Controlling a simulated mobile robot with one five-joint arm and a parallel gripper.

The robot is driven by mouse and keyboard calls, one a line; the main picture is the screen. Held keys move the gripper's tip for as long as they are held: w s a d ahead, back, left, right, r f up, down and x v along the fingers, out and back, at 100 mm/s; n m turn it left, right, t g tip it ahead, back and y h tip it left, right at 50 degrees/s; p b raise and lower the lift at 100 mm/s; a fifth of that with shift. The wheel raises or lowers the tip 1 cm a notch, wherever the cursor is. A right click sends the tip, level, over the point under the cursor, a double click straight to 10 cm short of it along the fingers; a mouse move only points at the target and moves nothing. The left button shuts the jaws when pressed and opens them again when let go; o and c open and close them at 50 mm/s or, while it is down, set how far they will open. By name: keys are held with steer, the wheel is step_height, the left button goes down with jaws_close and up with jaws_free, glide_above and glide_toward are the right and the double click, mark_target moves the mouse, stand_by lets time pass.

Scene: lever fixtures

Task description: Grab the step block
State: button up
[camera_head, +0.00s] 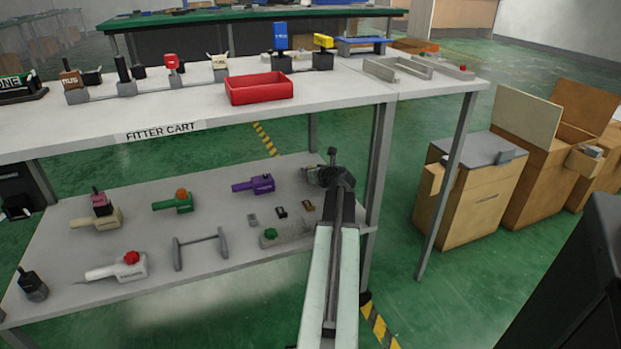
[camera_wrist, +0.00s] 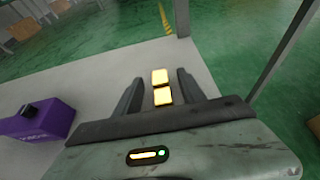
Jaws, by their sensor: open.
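In the wrist view a small block with two bright yellow faces (camera_wrist: 162,97), one beyond the other, shows between my gripper's fingers. It looks like the step block. My gripper (camera_wrist: 159,76) is open, with a gap on each side of the block; no contact shows. In the head view my gripper (camera_head: 321,172) is over the back right of the lower shelf (camera_head: 205,240).
A purple fixture (camera_head: 255,184) is left of my gripper; it also shows in the wrist view (camera_wrist: 38,122). The upper shelf (camera_head: 340,90) and a leg (camera_head: 379,155) bound the space.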

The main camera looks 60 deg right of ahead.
jaws_close()
steer(key=shift+r, duration=0.1)
step_height(320, 180, up, 10)
steer(key=p, duration=1)
